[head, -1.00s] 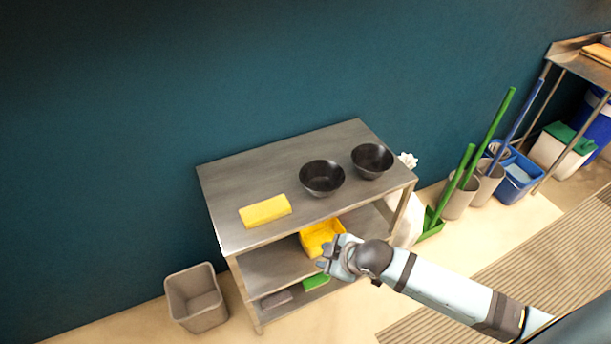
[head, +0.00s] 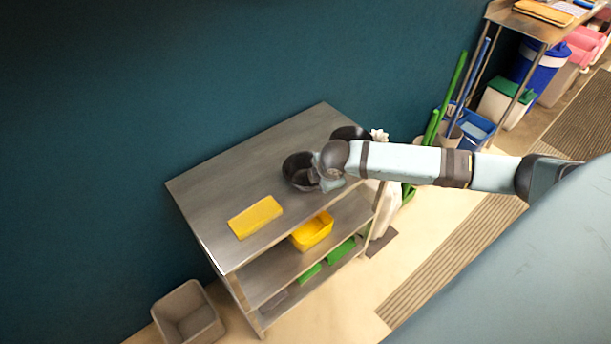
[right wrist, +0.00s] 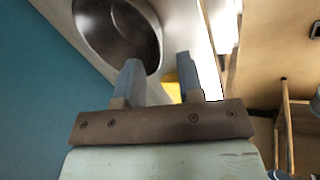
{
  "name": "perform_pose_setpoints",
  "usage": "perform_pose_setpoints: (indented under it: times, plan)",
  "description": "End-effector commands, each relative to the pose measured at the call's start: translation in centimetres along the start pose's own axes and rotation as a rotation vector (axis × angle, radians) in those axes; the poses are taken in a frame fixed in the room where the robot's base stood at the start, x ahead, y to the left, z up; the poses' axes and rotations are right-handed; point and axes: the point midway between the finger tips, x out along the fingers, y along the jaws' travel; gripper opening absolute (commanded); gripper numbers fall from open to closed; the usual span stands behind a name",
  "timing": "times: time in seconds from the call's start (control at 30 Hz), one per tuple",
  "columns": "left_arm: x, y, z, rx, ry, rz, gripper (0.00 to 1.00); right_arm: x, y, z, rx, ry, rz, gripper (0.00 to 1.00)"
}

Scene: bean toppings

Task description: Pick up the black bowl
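Two black bowls stand on the top of the metal shelf table. The nearer black bowl (head: 293,172) is partly covered by my right gripper (head: 325,178). The farther black bowl (head: 348,132) is mostly hidden behind my right arm. In the right wrist view, one black bowl (right wrist: 115,32) lies ahead and left of my right gripper (right wrist: 158,68). The two fingers are apart with nothing held between them. The left finger overlaps the bowl's rim in that picture; I cannot tell whether they touch. My left gripper is not in view.
A yellow sponge-like block (head: 255,217) lies on the tabletop (head: 225,185) left of the bowls. A yellow bin (head: 313,232) sits on the shelf below. A grey bin (head: 187,315) stands on the floor. The tabletop's back left is clear.

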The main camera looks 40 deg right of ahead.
Motion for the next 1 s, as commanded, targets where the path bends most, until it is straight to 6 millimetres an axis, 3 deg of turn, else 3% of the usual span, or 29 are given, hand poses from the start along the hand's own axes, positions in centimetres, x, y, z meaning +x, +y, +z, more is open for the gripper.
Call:
perform_pose_setpoints:
  times: [0.1, 0.37, 0.6, 0.93, 1.0]
  plan:
    - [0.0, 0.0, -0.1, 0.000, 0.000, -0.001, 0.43, 1.8, 0.1, -0.1, 0.002, 0.001, -0.001, 0.35]
    - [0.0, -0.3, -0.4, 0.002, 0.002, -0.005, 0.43, 3.8, 0.2, -0.3, 0.002, 0.002, 0.000, 0.35]
    - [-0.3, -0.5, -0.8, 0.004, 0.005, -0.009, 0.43, 7.2, 0.5, -0.8, 0.002, 0.001, 0.000, 0.35]
    - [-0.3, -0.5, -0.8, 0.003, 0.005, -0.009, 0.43, 8.0, 0.4, -0.8, 0.000, 0.002, 0.001, 0.35]
    - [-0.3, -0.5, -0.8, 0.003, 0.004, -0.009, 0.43, 8.0, 0.4, -0.8, 0.000, 0.002, 0.001, 0.19]
